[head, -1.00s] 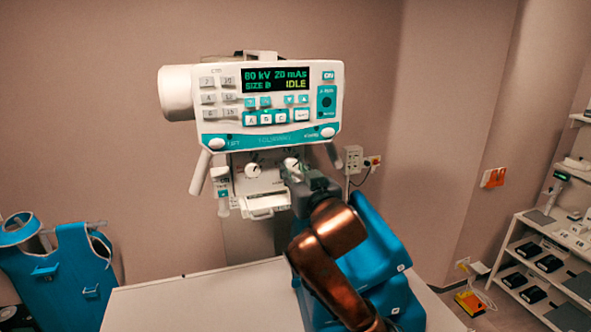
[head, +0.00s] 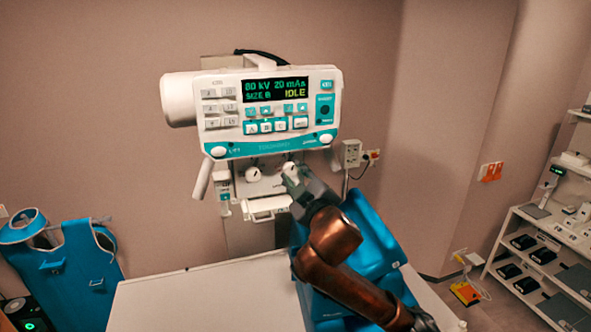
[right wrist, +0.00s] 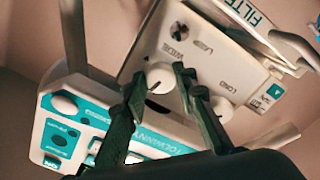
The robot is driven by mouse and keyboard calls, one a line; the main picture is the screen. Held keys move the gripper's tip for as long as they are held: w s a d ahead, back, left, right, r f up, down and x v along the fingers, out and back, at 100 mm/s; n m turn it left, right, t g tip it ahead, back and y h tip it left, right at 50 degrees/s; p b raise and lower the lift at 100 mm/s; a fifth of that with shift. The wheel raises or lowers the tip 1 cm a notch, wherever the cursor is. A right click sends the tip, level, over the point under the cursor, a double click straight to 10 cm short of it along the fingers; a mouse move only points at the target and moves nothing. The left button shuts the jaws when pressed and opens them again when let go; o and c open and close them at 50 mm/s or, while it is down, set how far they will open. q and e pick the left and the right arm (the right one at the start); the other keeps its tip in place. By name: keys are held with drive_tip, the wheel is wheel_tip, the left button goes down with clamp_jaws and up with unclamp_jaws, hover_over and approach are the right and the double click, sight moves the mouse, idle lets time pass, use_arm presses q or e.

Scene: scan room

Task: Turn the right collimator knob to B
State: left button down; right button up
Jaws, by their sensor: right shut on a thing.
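The right collimator knob (head: 291,169) is a white round dial on the front of the collimator box, under the console, partly hidden by my gripper in the head view. In the right wrist view, turned upside down, this knob (right wrist: 160,77) sits between the two dark fingers of my right gripper (right wrist: 162,90), which is shut on it. A dark pointer line shows on its face; the position letters around it cannot be read. The left collimator knob (head: 253,174) is free and shows in the wrist view (right wrist: 222,108) beside the right finger. My left gripper is not in view.
The console (head: 265,112) with its screen reading 80 kV, 20 mAs, IDLE hangs just above the knobs. A white handle (head: 202,175) sticks down at its left. A wall socket box (head: 351,153) is right of the gripper.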

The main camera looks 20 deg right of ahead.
drive_tip(key=shift+n, duration=0.6)
drive_tip(key=shift+p, duration=0.3)
drive_tip(key=o, duration=1.1)
drive_tip(key=shift+o, duration=0.3)
drive_tip(key=shift+s, duration=0.1)
drive_tip(key=s, duration=1.1)
drive_tip(key=shift+s+d, duration=0.25)
drive_tip(key=shift+s, duration=0.15)
